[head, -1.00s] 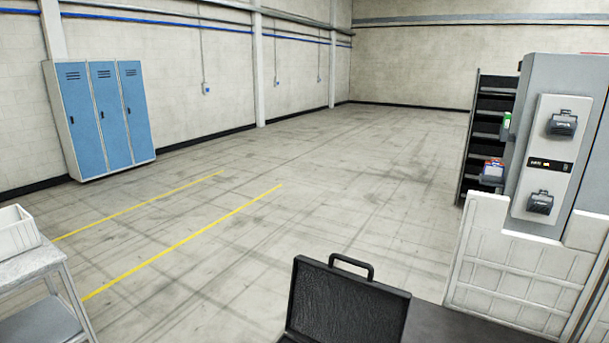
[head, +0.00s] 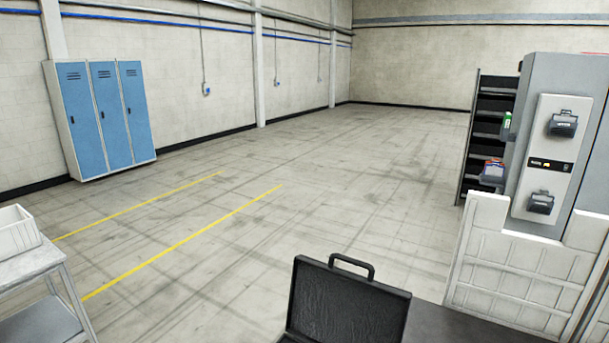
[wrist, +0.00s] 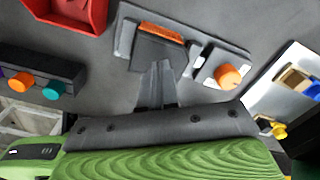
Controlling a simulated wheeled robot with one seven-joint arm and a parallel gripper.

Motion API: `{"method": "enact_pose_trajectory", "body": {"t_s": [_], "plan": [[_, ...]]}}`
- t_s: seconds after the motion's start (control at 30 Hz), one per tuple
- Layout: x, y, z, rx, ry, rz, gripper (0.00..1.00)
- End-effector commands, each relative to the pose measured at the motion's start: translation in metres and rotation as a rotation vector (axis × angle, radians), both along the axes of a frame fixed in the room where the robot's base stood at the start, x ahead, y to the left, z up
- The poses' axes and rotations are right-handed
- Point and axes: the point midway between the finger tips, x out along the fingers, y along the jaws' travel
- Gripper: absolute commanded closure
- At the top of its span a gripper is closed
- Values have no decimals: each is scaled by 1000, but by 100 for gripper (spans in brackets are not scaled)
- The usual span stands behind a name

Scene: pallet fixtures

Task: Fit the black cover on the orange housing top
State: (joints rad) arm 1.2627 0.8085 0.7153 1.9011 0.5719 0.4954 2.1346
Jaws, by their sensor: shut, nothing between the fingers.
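In the wrist view, an orange strip (wrist: 161,32), apparently the orange housing, shows in a grey fixture (wrist: 126,38) near the top middle. A dark flat piece (wrist: 157,52), possibly the black cover, lies against the near side of the strip. I cannot tell whether it is seated. My gripper (wrist: 158,72) is shut and empty, its narrow fingers pointing at the near edge of the dark piece. Whether the fingertips touch it is unclear. The head view shows neither housing nor gripper.
In the wrist view, an orange round part (wrist: 228,77) stands right of the fixture. A red bin (wrist: 68,14) is at upper left, a dark block with coloured knobs (wrist: 40,70) at left, a pale tray (wrist: 285,78) at right. An open black case (head: 345,300) shows in the head view.

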Motion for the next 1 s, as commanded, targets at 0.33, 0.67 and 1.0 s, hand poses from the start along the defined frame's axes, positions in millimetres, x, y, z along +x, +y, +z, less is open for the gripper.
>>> {"method": "enact_pose_trajectory", "body": {"t_s": [0.33, 0.67, 1.0], "plan": [[0, 0, -13, 1, 1, 0, 100], [0, 0, -15, 0, 0, 0, 100], [0, 0, 5, -2, 0, 0, 100]]}}
